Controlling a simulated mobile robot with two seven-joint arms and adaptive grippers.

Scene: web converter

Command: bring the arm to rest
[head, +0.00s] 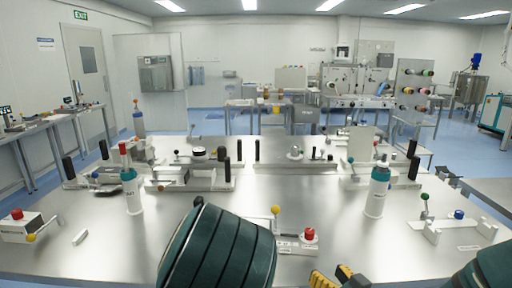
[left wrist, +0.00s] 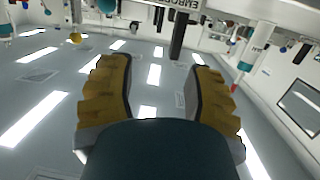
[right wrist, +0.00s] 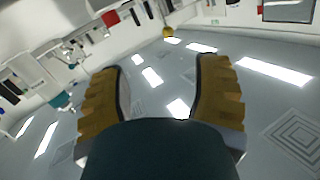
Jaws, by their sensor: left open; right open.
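My right gripper (head: 333,277) shows at the bottom edge of the head view as yellow ribbed fingertips, with the rest cut off by the frame. In the right wrist view my right gripper (right wrist: 160,95) has its two yellow fingers wide apart with nothing between them. My left gripper (left wrist: 160,95) shows in the left wrist view, also spread wide and empty. I cannot make out the left fingers in the head view. A dark teal ribbed part of my arm hides the front middle of the metal table (head: 190,222).
A white bottle (head: 131,195) with a red tip and another white bottle (head: 376,192) stand on the table. A box with a red button (head: 17,214) is front left. A white fixture with a blue knob (head: 458,222) is front right. Clamp fixtures line the back.

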